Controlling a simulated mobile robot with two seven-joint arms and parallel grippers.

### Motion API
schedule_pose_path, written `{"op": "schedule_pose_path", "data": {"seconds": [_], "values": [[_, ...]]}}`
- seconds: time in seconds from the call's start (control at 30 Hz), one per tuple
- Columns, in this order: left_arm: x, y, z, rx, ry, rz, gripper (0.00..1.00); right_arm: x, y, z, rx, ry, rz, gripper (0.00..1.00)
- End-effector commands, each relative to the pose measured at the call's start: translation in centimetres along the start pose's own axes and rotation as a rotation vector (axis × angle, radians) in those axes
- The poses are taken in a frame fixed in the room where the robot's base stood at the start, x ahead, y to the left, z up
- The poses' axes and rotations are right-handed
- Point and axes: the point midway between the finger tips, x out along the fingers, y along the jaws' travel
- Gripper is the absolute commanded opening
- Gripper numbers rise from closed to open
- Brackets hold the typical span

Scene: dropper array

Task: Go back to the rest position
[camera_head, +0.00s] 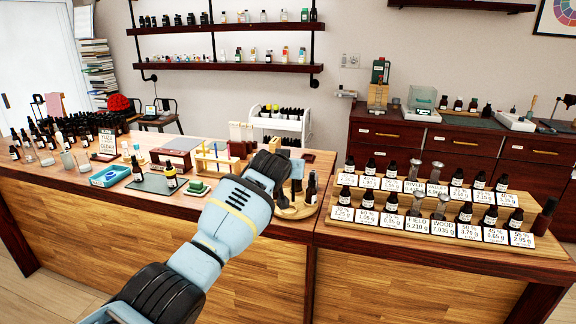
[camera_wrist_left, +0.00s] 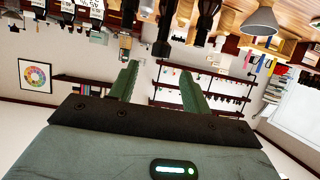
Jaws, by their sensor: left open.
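My left arm reaches in from the lower left in the head view, and its dark wrist ends over the counter beside a round wooden stand (camera_head: 297,211). In the left wrist view my left gripper (camera_wrist_left: 157,82) shows two green fingers set apart, with nothing between them. The wrist picture is upside down; dark bottles (camera_wrist_left: 163,40) hang in at its top edge, apart from the fingers. A stepped wooden rack (camera_head: 440,245) with several dark dropper bottles and white weight labels stands right of the arm. My right gripper is not in view.
A dark bottle (camera_head: 311,188) stands on the round stand close to my wrist. Left of the arm are a dark mat (camera_head: 150,184), a blue tray (camera_head: 109,176), a rack of tubes (camera_head: 215,162) and crowded dark bottles (camera_head: 88,122). Wall shelves (camera_head: 225,66) hang behind.

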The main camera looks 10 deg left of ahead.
Motion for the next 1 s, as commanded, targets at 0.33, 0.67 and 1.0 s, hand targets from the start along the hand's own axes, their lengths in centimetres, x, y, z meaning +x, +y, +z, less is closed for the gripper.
{"op": "schedule_pose_path", "data": {"seconds": [0.33,0.67,1.0], "values": [[0.0,-0.1,5.9,-0.008,-0.072,0.010,0.48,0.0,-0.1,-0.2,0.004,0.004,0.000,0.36],[-4.3,-1.1,23.4,-0.026,-0.296,0.029,0.48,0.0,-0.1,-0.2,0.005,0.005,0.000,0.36],[-14.4,-3.1,38.5,-0.028,-0.525,0.029,0.48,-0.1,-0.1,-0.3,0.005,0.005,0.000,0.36]]}}
